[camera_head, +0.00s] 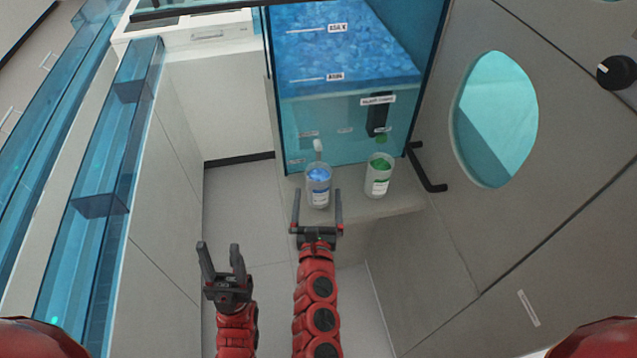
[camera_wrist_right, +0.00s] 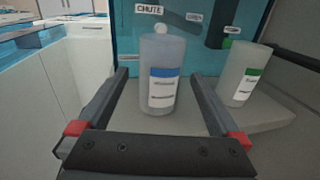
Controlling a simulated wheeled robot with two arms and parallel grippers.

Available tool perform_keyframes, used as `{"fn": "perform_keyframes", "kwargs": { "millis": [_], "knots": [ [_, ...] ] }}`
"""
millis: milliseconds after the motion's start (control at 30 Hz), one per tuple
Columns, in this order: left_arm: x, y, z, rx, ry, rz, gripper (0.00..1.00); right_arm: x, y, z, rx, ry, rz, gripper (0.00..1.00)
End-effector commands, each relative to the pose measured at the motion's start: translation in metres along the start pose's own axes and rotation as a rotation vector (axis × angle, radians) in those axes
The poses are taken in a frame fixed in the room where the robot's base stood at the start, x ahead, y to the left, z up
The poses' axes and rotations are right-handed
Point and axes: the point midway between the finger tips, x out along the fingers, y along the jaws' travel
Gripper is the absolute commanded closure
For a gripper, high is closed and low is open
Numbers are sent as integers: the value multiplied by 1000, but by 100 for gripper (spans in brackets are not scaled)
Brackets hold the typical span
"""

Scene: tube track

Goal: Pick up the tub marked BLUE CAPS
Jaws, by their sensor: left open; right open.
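The tub with blue contents and a blue-banded label (camera_head: 318,184) stands upright on a pale ledge below the blue tank. It also shows in the right wrist view (camera_wrist_right: 162,75), between and beyond the fingers. Its label text is too small to read. My right gripper (camera_head: 317,207) is open just in front of this tub, its fingers pointing at it, one toward each side; touching cannot be told. In the right wrist view the gripper (camera_wrist_right: 162,100) is empty. My left gripper (camera_head: 220,254) is open and empty, lower and to the left, away from the tubs.
A tub with green contents (camera_head: 378,175) stands to the right on the ledge (camera_head: 375,208). Behind is a transparent blue tank (camera_head: 330,120) with a chute. A black bent bar (camera_head: 426,170) is at the right. Floor is free at the left (camera_head: 235,210).

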Motion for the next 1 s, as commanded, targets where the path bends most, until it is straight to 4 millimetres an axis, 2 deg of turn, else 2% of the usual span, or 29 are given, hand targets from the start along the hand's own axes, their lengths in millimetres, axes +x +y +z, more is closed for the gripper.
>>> {"fn": "perform_keyframes", "kwargs": {
  "millis": [100,333,500,667,967,1000],
  "knots": [
    [8,0,-1,0,0,0,50,15,1,2,1,0,1,0],
    [14,-1,-2,0,0,0,50,28,0,3,-1,-1,0,0],
    [26,-1,-4,0,0,0,50,51,0,5,-3,-3,4,0],
    [30,-2,-5,0,0,0,50,70,0,2,-2,-2,2,0],
    [30,-2,-5,0,0,0,50,74,-1,-1,1,0,1,0],
    [30,-2,-5,0,0,0,50,74,-1,-1,1,0,1,7]
  ]
}}
